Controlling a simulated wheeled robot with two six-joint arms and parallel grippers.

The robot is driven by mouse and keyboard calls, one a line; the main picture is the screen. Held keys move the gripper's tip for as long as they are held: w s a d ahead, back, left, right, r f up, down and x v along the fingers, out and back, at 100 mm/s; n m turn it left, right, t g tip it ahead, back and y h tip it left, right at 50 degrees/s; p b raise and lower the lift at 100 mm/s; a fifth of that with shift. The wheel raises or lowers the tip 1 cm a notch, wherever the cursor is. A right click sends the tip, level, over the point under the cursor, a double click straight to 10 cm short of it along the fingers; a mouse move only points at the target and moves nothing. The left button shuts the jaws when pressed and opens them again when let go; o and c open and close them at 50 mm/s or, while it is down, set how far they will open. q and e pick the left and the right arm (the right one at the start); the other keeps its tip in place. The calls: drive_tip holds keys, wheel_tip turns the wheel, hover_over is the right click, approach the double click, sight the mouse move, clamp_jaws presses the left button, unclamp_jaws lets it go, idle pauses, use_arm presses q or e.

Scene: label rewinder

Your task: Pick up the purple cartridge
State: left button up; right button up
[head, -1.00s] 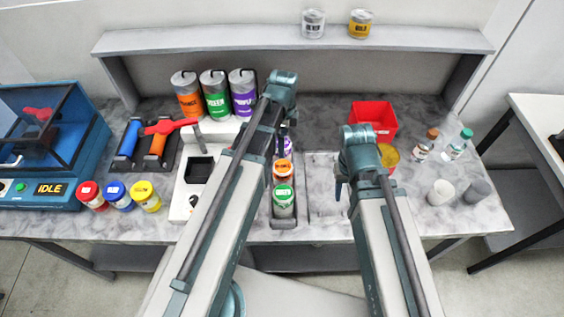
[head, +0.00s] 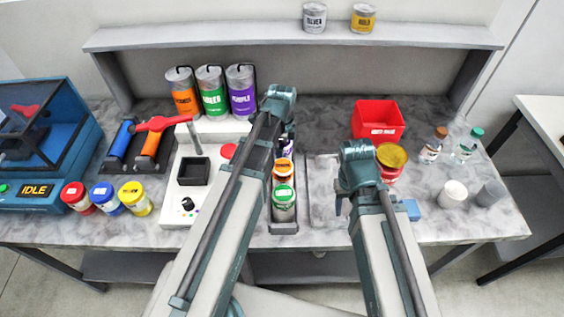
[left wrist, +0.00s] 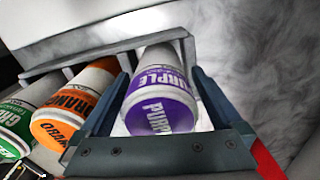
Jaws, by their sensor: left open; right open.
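In the left wrist view the purple cartridge (left wrist: 158,98), a white cylinder with a purple "PURPLE" band, sits at one end of a row in a grey rack (left wrist: 100,52). My left gripper (left wrist: 157,76) is open, with one finger on either side of it; whether they touch it is unclear. In the head view my left arm hides most of that cartridge and the left fingertips. The orange cartridge (head: 283,171) and green cartridge (head: 283,203) stand in the same rack. My right gripper (head: 341,203) is open and empty over the right half of the table.
Large orange, green and purple cans (head: 242,95) stand behind the rack. A white station (head: 178,208) with a dark square recess is to its left. A red bin (head: 378,122), red tin with yellow lid (head: 391,165) and small blue block (head: 411,209) lie to the right.

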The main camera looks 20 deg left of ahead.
use_arm(q)
drive_tip(key=shift+c, duration=0.2)
drive_tip(key=c, duration=1.4)
drive_tip(key=shift+r, duration=0.1)
use_arm(e)
drive_tip(key=shift+r, duration=0.1)
use_arm(q)
wheel_tip(320, 180, up, 10)
drive_tip(key=p, duration=1)
use_arm(e)
wheel_tip(320, 180, up, 10)
use_arm(q)
drive_tip(key=shift+p, duration=0.3)
